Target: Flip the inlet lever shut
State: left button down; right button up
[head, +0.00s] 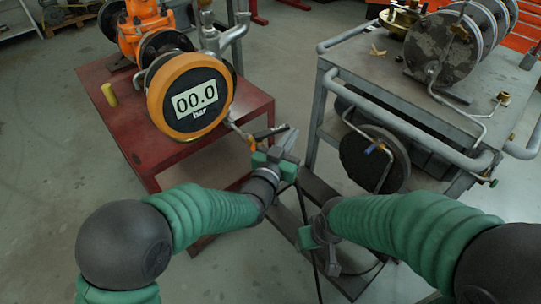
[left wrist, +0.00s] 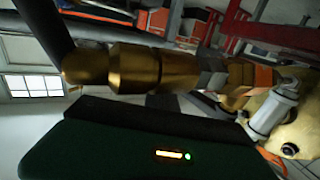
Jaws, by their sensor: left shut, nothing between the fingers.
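The inlet lever (head: 270,132) is a short dark handle beside the gauge, on a thin fitting off the red table's right side. It lies roughly level in the picture, pointing right. My left gripper (head: 287,146) is shut and empty, just below and right of the lever; I cannot tell whether they touch. In the left wrist view a brass fitting (left wrist: 150,70) runs across, close above my dark green gripper body. My right gripper (head: 312,236) is low in the middle, away from the lever; its fingers are unclear.
A grey cart (head: 385,70) with a tubular rail and hose reels stands right. A narrow gap of floor separates table and cart.

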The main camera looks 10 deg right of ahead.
pick_arm(q)
jog(key=w+a+p+v, duration=0.1)
jog(key=p+v, duration=0.2)
jog(key=v, duration=1.3)
jog(key=shift+s+a, duration=0.2)
pick_arm(e)
notch_tip(320, 180, up, 4)
jog(key=shift+w+a+f, duration=0.1)
jog(key=shift+f, duration=0.05)
